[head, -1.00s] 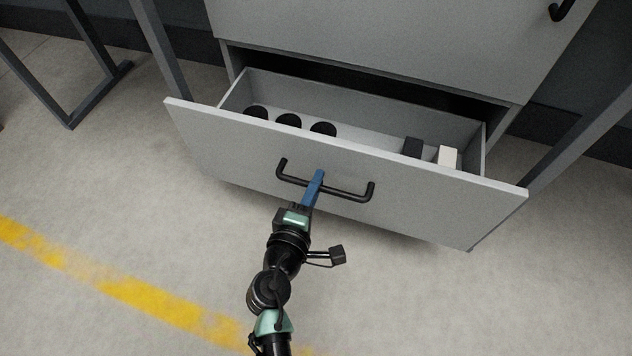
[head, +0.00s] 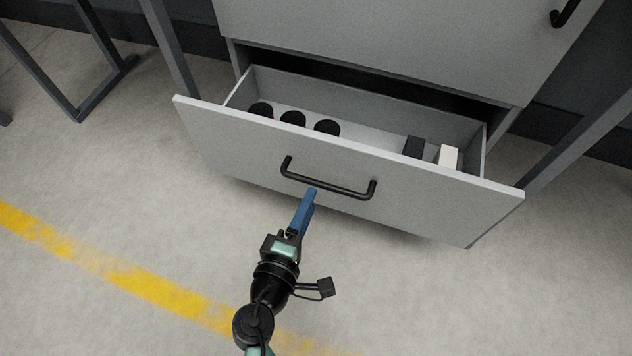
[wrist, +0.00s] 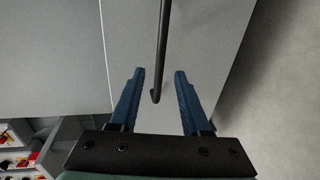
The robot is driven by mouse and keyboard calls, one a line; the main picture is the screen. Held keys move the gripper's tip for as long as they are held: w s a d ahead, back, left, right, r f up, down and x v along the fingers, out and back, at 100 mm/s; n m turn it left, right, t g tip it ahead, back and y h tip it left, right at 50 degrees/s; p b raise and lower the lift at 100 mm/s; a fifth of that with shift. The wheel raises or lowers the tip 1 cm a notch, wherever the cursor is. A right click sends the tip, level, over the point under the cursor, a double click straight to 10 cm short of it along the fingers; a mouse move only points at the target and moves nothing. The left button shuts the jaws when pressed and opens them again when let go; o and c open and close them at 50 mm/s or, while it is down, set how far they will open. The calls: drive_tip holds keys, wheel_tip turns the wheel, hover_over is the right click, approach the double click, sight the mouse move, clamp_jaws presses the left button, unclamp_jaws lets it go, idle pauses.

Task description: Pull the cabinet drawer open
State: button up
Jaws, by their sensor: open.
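The grey cabinet drawer (head: 240,145) stands pulled out at the bottom of the cabinet, with its inside showing. Its black bar handle (head: 328,187) is on the front panel. In the wrist view the handle (wrist: 163,50) runs away from me, its near end between the blue fingertips in the picture. My gripper (head: 311,192) is open and empty, with blue fingers just short of and below the handle in the head view. In the wrist view both fingers of my gripper (wrist: 159,75) are spread apart, with a gap on each side of the handle.
Several black round items (head: 293,118), a dark block (head: 414,147) and a white block (head: 448,156) lie in the drawer. Grey frame legs (head: 166,48) stand on both sides. The floor before the drawer, with a yellow line (head: 150,288), is clear.

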drive_tip(key=p+v, duration=0.1)
drive_tip(key=v, duration=0.5)
drive_tip(key=shift+s, duration=0.15)
